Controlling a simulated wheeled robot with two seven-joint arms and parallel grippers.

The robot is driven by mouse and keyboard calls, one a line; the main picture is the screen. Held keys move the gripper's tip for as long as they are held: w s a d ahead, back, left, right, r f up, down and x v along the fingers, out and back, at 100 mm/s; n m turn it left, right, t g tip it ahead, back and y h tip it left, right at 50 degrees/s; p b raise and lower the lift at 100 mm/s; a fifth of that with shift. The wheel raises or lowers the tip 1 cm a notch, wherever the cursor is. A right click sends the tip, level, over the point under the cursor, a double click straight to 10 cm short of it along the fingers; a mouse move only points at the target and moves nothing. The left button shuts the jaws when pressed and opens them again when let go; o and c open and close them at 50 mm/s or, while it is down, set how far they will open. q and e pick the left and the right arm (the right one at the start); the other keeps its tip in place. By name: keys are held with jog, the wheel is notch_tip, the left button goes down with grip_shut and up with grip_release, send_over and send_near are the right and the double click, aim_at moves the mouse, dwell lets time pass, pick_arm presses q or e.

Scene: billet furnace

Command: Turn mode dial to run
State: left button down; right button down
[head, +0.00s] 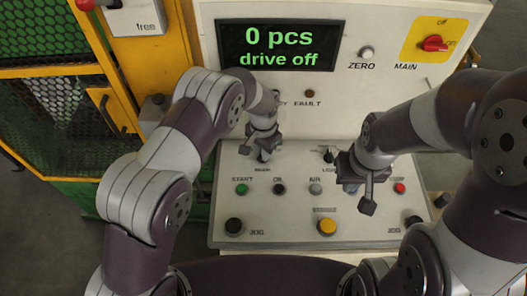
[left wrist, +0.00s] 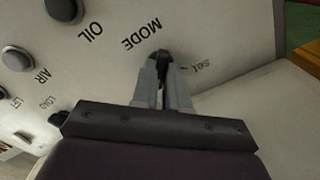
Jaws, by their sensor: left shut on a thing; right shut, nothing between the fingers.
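The mode dial (left wrist: 161,55) is a small black knob on the pale console panel, beside the printed word MODE in the left wrist view. My left gripper (left wrist: 160,75) is shut on it, with both fingertips around the knob. The word "set" is printed beside the dial; no "run" mark is legible, and the fingers and gripper body hide part of the panel. In the head view my left gripper (head: 263,154) reaches down to the upper left of the console and mostly covers the dial. My right gripper (head: 368,207) is shut and empty above the console's right side.
The console (head: 280,215) carries a green START button (head: 241,188), a yellow button (head: 326,226), a red button (head: 399,188) and black knobs. The display (head: 279,46) reads "0 pcs, drive off". A red MAIN switch (head: 433,43) is at upper right. A yellow-framed mesh guard (head: 45,100) stands left.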

pick_arm(q)
jog(key=shift+r+m, duration=0.1)
jog(key=shift+m, duration=0.3)
jog(key=c, duration=1.1)
grip_release()
jog(key=shift+c, duration=0.2)
notch_tip(320, 180, up, 13)
jog(key=b, duration=0.2)
